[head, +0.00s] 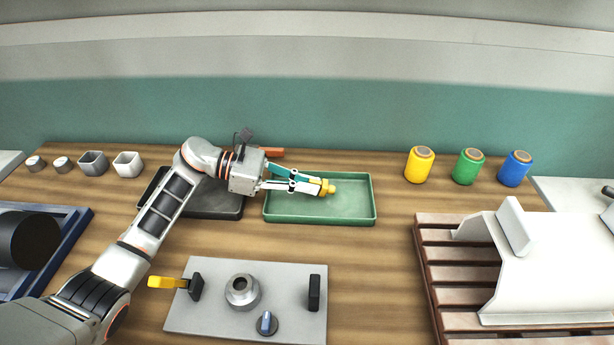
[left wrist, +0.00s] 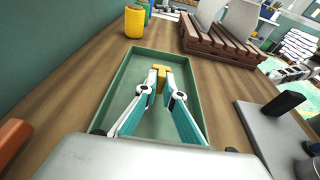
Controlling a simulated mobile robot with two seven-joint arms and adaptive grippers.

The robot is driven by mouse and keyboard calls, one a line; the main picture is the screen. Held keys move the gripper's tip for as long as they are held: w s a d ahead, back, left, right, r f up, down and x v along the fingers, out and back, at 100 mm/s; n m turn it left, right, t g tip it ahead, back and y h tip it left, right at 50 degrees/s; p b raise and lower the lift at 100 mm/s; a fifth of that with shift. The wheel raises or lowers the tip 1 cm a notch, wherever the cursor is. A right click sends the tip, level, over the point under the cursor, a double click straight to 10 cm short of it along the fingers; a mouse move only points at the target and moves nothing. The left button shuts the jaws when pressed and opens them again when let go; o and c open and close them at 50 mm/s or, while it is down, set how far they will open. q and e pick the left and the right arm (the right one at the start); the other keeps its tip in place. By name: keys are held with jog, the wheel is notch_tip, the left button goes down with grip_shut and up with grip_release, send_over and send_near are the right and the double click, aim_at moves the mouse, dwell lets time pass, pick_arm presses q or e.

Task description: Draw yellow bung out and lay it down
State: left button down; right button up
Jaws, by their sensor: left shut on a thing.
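The yellow bung (head: 327,188) is held between the fingertips of my left gripper (head: 318,187). The gripper is shut on it, over the green tray (head: 320,218). In the left wrist view the bung (left wrist: 161,72) shows at the fingertips, above the tray floor; I cannot tell whether it touches the floor. The grey plate (head: 210,318) at the front carries a metal collar (head: 241,291) with an open top and nothing yellow in it. My right gripper is not in view.
A dark tray (head: 215,207) lies under my left arm. Yellow (head: 420,165), green (head: 468,167) and blue (head: 515,169) spools stand at the back right. A slatted wooden rack (head: 432,285) is at right. The plate has a yellow-handled lever (head: 167,282) and a blue knob (head: 266,323).

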pick_arm(q)
jog(key=shift+f, duration=0.4)
jog(key=shift+f+b, duration=0.2)
jog(key=shift+b, duration=0.1)
dwell(0.7)
jog(key=c, duration=2.1)
grip_release()
jog(key=v, duration=1.2)
